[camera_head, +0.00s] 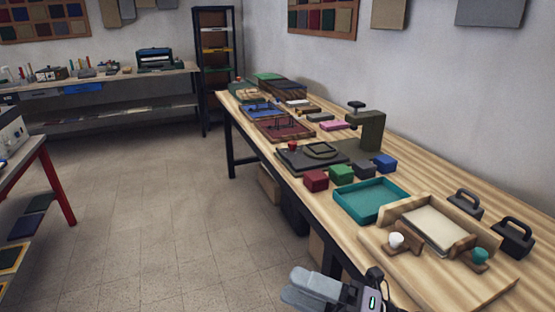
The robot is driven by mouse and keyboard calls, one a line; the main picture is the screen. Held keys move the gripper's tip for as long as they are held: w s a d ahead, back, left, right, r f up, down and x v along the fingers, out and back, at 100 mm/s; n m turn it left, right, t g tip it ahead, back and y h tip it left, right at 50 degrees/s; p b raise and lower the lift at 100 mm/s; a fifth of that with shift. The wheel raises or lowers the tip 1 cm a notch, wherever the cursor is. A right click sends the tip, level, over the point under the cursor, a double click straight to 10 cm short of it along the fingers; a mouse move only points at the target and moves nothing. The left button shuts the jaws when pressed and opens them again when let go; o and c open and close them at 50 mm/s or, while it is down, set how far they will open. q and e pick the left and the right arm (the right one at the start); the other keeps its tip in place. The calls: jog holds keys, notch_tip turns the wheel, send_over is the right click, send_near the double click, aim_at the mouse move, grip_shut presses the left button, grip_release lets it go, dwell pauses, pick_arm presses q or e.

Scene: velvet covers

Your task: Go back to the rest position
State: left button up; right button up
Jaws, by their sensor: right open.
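My right gripper (312,288) shows at the bottom of the head view, in front of the near edge of the long wooden workbench (470,190). Its grey fingers point left over the floor. It is open, with nothing seen in it, and apart from the things on the bench. My left gripper is not in view.
The bench holds a teal tray (345,207), a wooden frame with a cream pad (432,224), red (316,180), green (341,173) and blue (386,163) blocks, black-handled tools (514,236) and a dark green press (367,130). The tiled floor (170,210) left of the bench is clear.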

jog(key=w+d+f+m+t+h, duration=0.1)
jog(key=d+f+m+t+h, duration=0.9)
jog(key=m, duration=1.1)
jog(key=s+d+f+m+g+h, duration=0.3)
jog(key=s+f+m+h, duration=0.1)
jog(key=f, duration=0.4)
jog(key=s+d+f+m+g+h, duration=0.3)
jog(key=s+f+m, duration=0.4)
jog(key=s+f, duration=0.1)
jog(key=shift+s+d+f+h, duration=0.15)
jog(key=shift+s+h, duration=0.1)
jog(key=shift+h, duration=0.15)
jog(key=shift+d, duration=0.1)
